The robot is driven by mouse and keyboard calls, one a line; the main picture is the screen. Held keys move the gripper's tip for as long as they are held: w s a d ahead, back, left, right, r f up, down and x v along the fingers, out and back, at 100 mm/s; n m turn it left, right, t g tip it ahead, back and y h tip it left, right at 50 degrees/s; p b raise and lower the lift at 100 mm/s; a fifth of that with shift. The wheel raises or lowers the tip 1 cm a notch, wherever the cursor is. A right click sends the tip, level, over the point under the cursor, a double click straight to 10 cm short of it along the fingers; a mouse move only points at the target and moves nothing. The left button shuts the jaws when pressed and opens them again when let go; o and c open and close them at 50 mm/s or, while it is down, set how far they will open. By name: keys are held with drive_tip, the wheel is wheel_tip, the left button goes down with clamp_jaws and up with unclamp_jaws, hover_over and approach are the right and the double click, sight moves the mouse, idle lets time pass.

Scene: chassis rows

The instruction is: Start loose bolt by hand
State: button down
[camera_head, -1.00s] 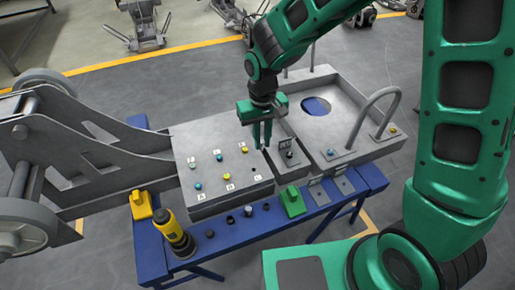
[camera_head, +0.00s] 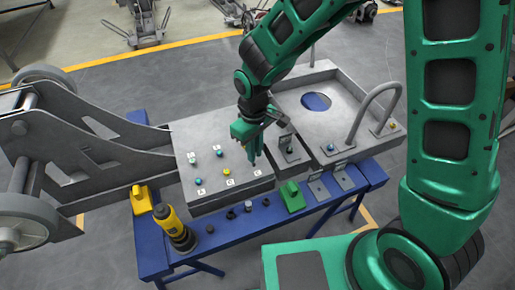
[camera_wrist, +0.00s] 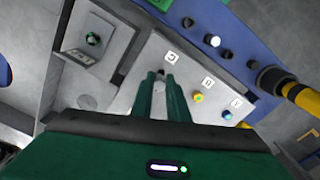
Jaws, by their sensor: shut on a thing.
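My gripper (camera_head: 252,162) points down over the front right of the grey panel plate (camera_head: 205,135), close to the corner label C (camera_head: 257,173). In the wrist view its two green fingers (camera_wrist: 161,78) end beside the C label (camera_wrist: 172,57). They are shut on a small bolt that is mostly hidden between them. I cannot tell whether its tip touches the hole. Other bolts stand in the plate: a yellow one (camera_head: 226,172), a blue one (camera_head: 199,181) and another blue one (camera_head: 220,154). In the wrist view, yellow (camera_wrist: 198,98) and blue (camera_wrist: 227,115) heads sit beside labels.
A blue bench (camera_head: 230,232) carries a yellow-black power tool (camera_head: 175,228), several dark sockets (camera_head: 248,206), a green block (camera_head: 291,197) and a yellow block (camera_head: 141,199). Right of the plate stand an angled bracket (camera_head: 289,150) and a grey tray with a bent tube (camera_head: 375,108).

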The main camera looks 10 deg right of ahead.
drive_tip(key=n, duration=0.5)
drive_tip(key=shift+w, duration=0.1)
drive_tip(key=n, duration=0.5)
drive_tip(key=shift+w, duration=0.1)
drive_tip(key=shift+s+d, duration=0.15)
drive_tip(key=shift+s, duration=0.05)
idle(0.5)
drive_tip(key=shift+f, duration=1.6)
idle(0.6)
drive_tip(key=m, duration=0.4)
drive_tip(key=shift+s, duration=0.15)
drive_tip(key=shift+m, duration=0.6)
